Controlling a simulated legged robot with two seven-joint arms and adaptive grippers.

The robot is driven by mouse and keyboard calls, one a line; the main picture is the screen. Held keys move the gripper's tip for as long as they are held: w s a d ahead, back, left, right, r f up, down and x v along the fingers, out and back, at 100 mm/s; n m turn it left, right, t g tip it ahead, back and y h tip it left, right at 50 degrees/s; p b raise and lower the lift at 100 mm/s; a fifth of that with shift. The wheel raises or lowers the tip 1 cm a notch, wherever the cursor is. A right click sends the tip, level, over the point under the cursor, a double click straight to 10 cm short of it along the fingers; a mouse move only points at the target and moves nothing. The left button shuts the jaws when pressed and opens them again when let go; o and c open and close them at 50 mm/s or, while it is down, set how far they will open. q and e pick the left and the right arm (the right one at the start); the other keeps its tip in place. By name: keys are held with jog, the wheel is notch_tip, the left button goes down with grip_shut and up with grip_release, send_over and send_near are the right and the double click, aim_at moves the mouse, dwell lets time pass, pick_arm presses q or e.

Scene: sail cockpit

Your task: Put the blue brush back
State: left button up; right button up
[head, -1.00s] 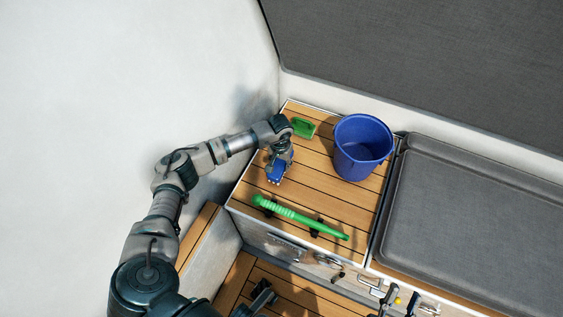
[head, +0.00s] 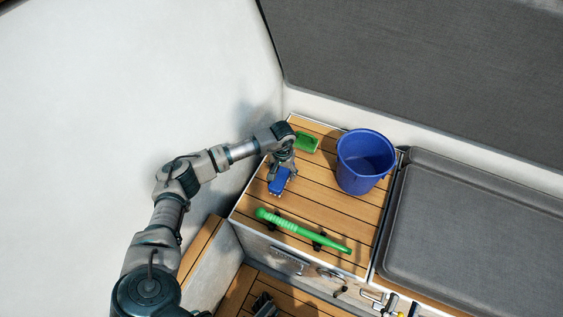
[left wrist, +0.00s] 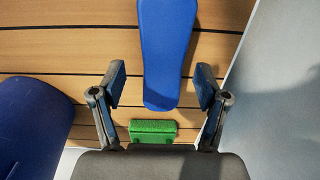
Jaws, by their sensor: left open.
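The blue brush (head: 279,183) is on the wooden locker top near its left edge. In the left wrist view its smooth blue back (left wrist: 166,50) runs down from the top edge and its rounded end shows. My left gripper (head: 283,175) points down at the brush. In the left wrist view its two fingers (left wrist: 161,88) stand apart, one on each side of the brush, with a gap on both sides. The brush's underside is hidden.
A blue bucket (head: 365,160) stands right of the brush. A green brush or scrubber (head: 306,142) lies behind it. A green handle (head: 303,231) lies along the front edge on dark supports. A grey cushion (head: 470,235) is at right; a white wall (head: 120,100) is at left.

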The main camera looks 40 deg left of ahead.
aim_at(282, 174)
pick_arm(q)
notch_tip(282, 174, up, 9)
jog(key=p, duration=0.1)
jog(key=shift+p, duration=0.4)
pick_arm(e)
jog(key=shift+w+d+f+g+h, duration=0.15)
jog(key=shift+w+f+g, duration=0.1)
jog(key=shift+f+g, duration=0.9)
jog(key=shift+w+a+f+g+h, duration=0.1)
jog(key=shift+w+f+g+h, duration=0.1)
jog(key=shift+f+g, duration=0.9)
pick_arm(q)
jog(key=shift+a, duration=0.2)
pick_arm(e)
jog(key=shift+w+f, duration=0.1)
jog(key=shift+f, duration=0.05)
jog(key=shift+a, duration=0.2)
